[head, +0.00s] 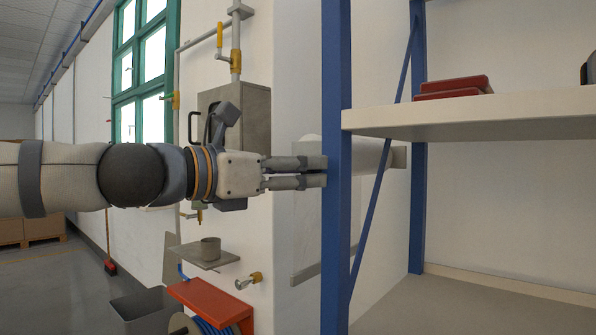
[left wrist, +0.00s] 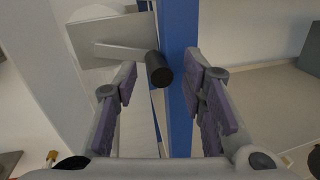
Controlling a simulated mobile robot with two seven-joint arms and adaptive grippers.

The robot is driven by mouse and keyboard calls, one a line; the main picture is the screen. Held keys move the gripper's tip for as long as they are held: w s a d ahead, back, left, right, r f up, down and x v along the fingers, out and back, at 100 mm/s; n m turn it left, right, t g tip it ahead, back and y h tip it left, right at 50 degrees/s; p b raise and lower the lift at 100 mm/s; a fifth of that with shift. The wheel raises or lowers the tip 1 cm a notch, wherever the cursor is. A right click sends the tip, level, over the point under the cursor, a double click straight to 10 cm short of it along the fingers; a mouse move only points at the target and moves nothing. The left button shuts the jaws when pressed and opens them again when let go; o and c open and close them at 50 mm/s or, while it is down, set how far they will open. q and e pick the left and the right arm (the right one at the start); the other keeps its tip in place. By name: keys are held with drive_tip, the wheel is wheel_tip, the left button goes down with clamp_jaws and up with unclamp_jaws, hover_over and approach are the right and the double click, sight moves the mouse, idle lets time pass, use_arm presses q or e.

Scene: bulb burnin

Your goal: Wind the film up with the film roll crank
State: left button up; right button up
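The film roll (head: 360,155) is a pale horizontal cylinder on the wall behind the blue shelf post, which hides part of it. A pale translucent sheet of film (head: 306,235) hangs below it. The crank shows in the left wrist view as a grey arm with a black knob (left wrist: 158,70), in front of a grey square plate. My left gripper (head: 325,172) is open, its fingertips at the blue post in the head view. In the left wrist view the knob appears between its two fingers, nearer the left one; I cannot tell if they touch. My right gripper is not in view.
The blue post (head: 337,250) of a shelf unit stands close to my left fingertips. The shelf board (head: 465,115) carries red books (head: 453,88). A grey wall box (head: 248,115), a small ledge with a cup (head: 210,249) and a red shelf (head: 212,302) are at the left.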

use_arm(q)
clamp_jaws()
drive_tip(key=shift+r+n, duration=0.1)
drive_tip(key=shift+n, duration=0.2)
idle(0.4)
